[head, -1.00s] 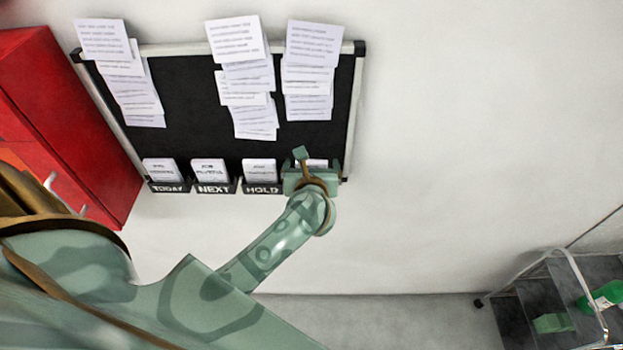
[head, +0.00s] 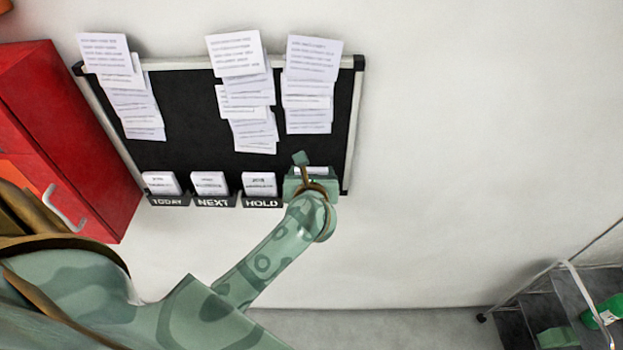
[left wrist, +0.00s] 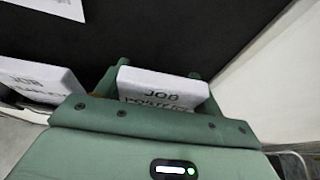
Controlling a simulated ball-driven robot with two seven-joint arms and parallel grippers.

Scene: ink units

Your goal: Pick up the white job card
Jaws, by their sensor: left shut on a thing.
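A white job card (left wrist: 163,86) with "JOB" printed on it sits between the fingers of my left gripper (head: 311,176) in the left wrist view. The gripper is shut on it at the lower right corner of the black board (head: 190,103). In the head view only a thin white strip of this card (head: 313,170) shows above the gripper. The gripper hides the rest of it and whatever holder is behind. My right gripper is not in view.
Three holders labelled TODAY (head: 169,201), NEXT (head: 213,202) and HOLD (head: 262,202) hold white cards, close to my gripper's left. Several paper sheets (head: 235,52) hang above. A red cabinet (head: 70,140) stands left, a step stand (head: 550,315) lower right. The right wall is bare.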

